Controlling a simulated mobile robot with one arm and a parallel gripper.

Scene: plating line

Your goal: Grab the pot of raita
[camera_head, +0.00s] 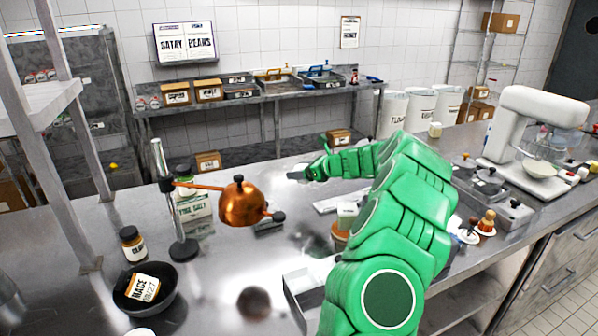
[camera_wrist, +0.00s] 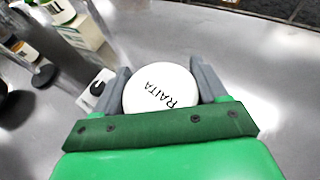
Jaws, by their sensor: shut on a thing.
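The pot of raita (camera_wrist: 158,90) shows in the wrist view as a round white lid with the word RAITA in black. It sits between the two grey fingers of my gripper (camera_wrist: 162,74). The fingers are shut on it, one on each side. The lid hides the pot's body, so I cannot tell whether its base touches the steel counter (camera_wrist: 258,70). In the head view my gripper (camera_head: 304,174) is over the far part of the counter, and my green arm hides much of the area around it.
A copper lamp (camera_head: 242,203) on a stand is left of my arm. A black bowl (camera_head: 170,296) holds a mace packet, with a jar (camera_head: 132,243) behind it. A white mixer (camera_head: 530,125) stands at right.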

